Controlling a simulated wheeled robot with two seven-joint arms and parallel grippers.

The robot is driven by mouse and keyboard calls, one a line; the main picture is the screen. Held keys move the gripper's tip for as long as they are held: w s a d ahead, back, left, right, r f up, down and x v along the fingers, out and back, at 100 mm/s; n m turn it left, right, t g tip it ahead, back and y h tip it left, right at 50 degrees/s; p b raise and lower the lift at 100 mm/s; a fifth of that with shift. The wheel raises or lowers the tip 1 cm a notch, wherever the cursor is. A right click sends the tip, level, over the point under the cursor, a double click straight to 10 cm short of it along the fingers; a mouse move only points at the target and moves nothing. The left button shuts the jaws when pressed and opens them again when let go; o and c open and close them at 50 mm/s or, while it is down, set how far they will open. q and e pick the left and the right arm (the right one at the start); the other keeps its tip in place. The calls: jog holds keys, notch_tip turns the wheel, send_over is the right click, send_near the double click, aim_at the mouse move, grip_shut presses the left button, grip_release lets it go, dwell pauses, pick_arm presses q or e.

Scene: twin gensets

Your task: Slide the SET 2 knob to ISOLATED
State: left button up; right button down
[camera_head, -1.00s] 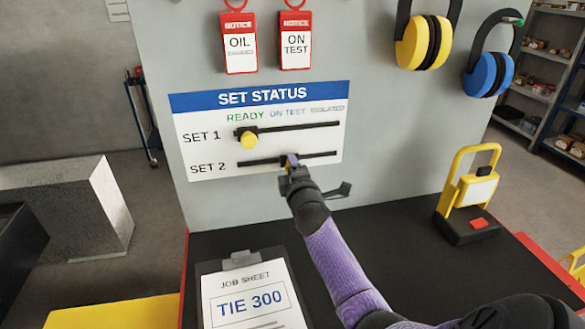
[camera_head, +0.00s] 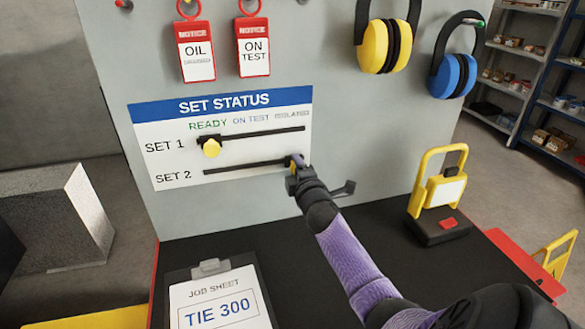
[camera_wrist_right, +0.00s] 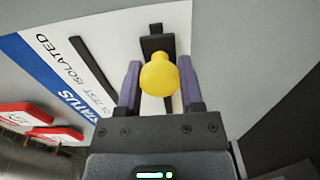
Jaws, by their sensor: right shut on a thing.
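The SET STATUS board (camera_head: 222,182) hangs on the grey panel, with READY, ON TEST and ISOLATED columns. The SET 2 slot (camera_head: 245,166) runs across its lower part. My right gripper (camera_head: 298,163) is at the slot's right end, under the ISOLATED label. In the right wrist view the round yellow SET 2 knob (camera_wrist_right: 159,75) sits between the two purple fingers, which are shut on it. In the head view my gripper mostly hides this knob. The yellow SET 1 knob (camera_head: 211,147) is at the left end of its slot, under READY. My left gripper is not in view.
Red OIL (camera_head: 197,62) and ON TEST (camera_head: 254,58) tags hang above the board. Yellow (camera_head: 384,46) and blue (camera_head: 453,75) ear defenders hang to the right. A job sheet clipboard (camera_head: 220,300) and a yellow lockout device (camera_head: 438,195) are on the black bench top.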

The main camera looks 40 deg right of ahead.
jog(key=shift+d, duration=0.1)
jog(key=shift+c, duration=1.1)
grip_release()
jog(key=shift+s+d, duration=0.2)
jog(key=shift+a, duration=0.1)
jog(key=p+v, duration=0.2)
jog(key=v, duration=0.7)
jog(key=shift+s+a, duration=0.2)
jog(key=shift+s, duration=0.15)
